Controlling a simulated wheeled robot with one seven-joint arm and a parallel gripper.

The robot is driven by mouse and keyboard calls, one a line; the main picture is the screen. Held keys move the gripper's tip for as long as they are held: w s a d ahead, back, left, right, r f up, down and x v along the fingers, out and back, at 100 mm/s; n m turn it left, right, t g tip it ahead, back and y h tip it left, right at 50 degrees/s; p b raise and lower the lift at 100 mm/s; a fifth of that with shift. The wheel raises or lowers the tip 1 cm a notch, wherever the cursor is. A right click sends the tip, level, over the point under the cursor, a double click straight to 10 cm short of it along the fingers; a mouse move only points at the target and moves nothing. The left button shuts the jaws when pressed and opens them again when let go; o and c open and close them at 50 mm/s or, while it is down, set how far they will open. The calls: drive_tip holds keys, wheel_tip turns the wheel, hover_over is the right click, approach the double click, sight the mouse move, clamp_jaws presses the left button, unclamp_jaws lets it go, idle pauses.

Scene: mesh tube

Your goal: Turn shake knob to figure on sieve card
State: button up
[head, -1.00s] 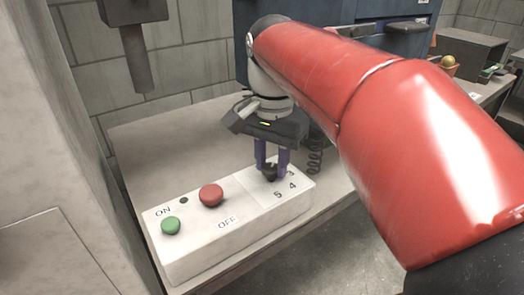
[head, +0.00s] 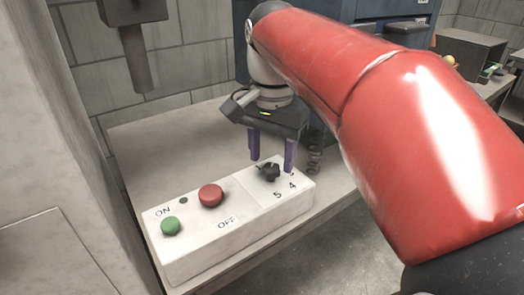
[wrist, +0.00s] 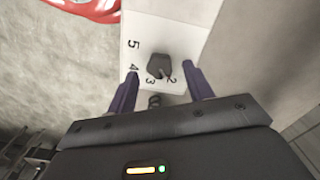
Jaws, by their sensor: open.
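The shake knob (head: 269,172) is a small black knob on the right part of a white control box (head: 190,256). The numbers 5 and 4 show beside it in the head view. In the wrist view the knob (wrist: 158,66) has the figures 5, 4, 3 and 2 around it, and its narrower end lies toward the lower right, near the 2. My gripper (head: 271,165) is open, its purple fingers apart on either side of the knob and not touching it. The fingers also show in the wrist view (wrist: 160,78). I cannot see the sieve card.
A green button (head: 170,226) by ON and a red button (head: 210,195) by OFF sit on the box left of the knob. The bench top (head: 150,150) behind the box is clear. A coiled cable (head: 315,152) hangs right of my gripper.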

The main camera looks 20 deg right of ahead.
sight(271, 167)
wheel_tip(271, 167, up, 6)
drive_tip(key=shift+r, duration=0.1)
idle(0.5)
